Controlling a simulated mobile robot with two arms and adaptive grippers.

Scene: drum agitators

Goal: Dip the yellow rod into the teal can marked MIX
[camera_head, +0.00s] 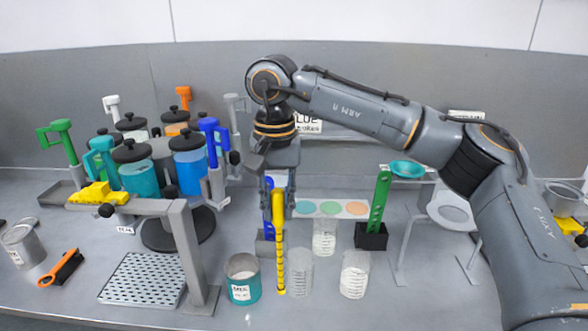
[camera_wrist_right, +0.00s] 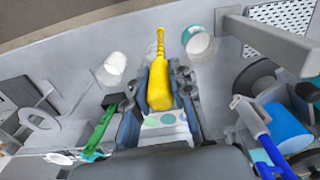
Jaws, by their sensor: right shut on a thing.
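My right gripper (camera_head: 278,198) points down and is shut on the yellow rod (camera_head: 280,250). The rod hangs upright, its thin lower end between the teal can (camera_head: 245,291) and a clear beaker (camera_head: 300,274). The teal can is open-topped, with pale contents and a white label too small to read surely. In the head view the rod passes just right of the can and is not inside it. In the right wrist view the rod (camera_wrist_right: 159,85) extends away from the jaws (camera_wrist_right: 160,92), with the can (camera_wrist_right: 199,44) apart to its right. My left gripper is out of view.
More clear beakers (camera_head: 354,276) stand right of the rod. A green paddle in a black holder (camera_head: 370,237) is behind them. A grey stand (camera_head: 188,252) and perforated tray (camera_head: 142,280) lie left of the can, below a carousel of lidded jars (camera_head: 188,165).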

